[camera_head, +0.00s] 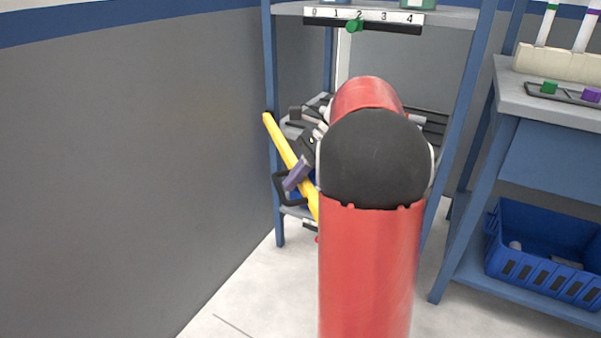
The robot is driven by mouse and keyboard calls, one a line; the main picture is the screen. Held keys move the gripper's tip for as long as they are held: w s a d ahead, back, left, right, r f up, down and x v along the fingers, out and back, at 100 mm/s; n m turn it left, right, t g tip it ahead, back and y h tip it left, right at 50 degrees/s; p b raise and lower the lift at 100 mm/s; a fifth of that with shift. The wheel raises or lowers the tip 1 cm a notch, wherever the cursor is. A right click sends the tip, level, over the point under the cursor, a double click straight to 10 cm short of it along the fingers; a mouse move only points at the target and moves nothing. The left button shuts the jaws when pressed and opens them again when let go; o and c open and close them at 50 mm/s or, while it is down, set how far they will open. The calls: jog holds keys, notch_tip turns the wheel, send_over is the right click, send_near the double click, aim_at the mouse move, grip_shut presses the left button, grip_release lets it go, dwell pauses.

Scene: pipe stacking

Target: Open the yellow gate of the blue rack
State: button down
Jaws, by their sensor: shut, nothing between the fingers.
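The blue rack (273,75) stands against the grey wall, with blue posts and grey shelves. Its yellow gate (279,140) is a bar slanting down to the right from the left post. Its lower end is hidden behind my red arm. My arm covers the middle of the rack.
A numbered strip (363,15) with a green knob (354,25) is on the upper shelf. A workbench (556,108) on the right carries a tube holder (560,62) and a small tray. A blue crate (543,250) sits below it. The floor at front left is clear.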

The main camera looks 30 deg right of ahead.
jog(key=shift+a, duration=0.15)
jog(key=w+a+p, duration=0.3)
jog(key=w+a, duration=0.2)
jog(key=a, duration=0.3)
jog(key=w+a+m+t+p, duration=0.1)
jog(key=w+a+p, duration=0.3)
jog(key=w+a, duration=0.2)
jog(key=shift+a+m, duration=0.3)
jog(key=shift+a, duration=1.05)
jog(key=s+d+r+p, duration=0.4)
jog(key=r+p, duration=0.1)
jog(key=r, duration=0.3)
jog(key=s+a+n+t+h, duration=0.1)
jog(key=s+n+h, duration=0.6)
jog(key=s+n, duration=1.5)
jog(key=s+t, duration=0.1)
jog(key=s, duration=0.4)
jog(key=shift+s+a+t+h, duration=0.2)
jog(key=shift+a+t+h, duration=0.1)
jog(key=shift+a+t, duration=0.1)
